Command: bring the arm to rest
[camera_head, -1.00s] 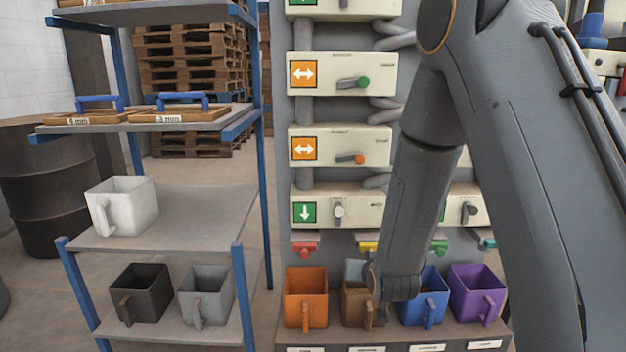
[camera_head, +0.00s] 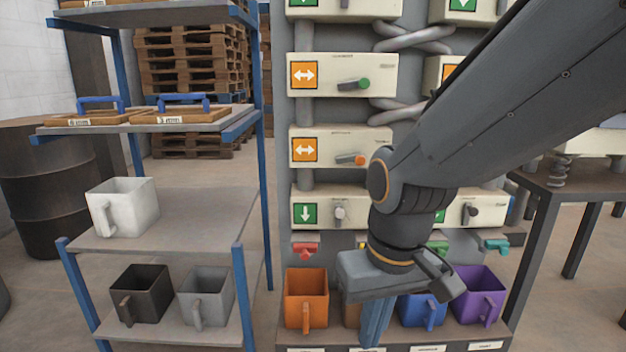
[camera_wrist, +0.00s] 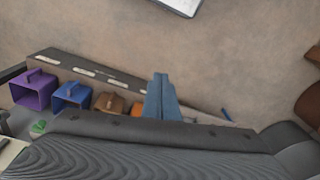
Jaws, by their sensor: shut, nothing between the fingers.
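My gripper (camera_head: 372,338) points down in the head view, in front of the brown bin (camera_head: 350,312) and partly hiding it. Its blue-grey fingers are together with nothing between them. In the wrist view the shut fingers (camera_wrist: 160,85) stand out over the bare floor, beside the row of bins. My forearm comes in from the upper right and covers part of the machine's right side.
An orange bin (camera_head: 305,297), a blue bin (camera_head: 425,305) and a purple bin (camera_head: 478,294) stand along the low shelf under the machine's valve boxes (camera_head: 340,147). A blue-post rack (camera_head: 250,290) at left holds a white bin (camera_head: 124,205). A dark table (camera_head: 545,190) stands at right.

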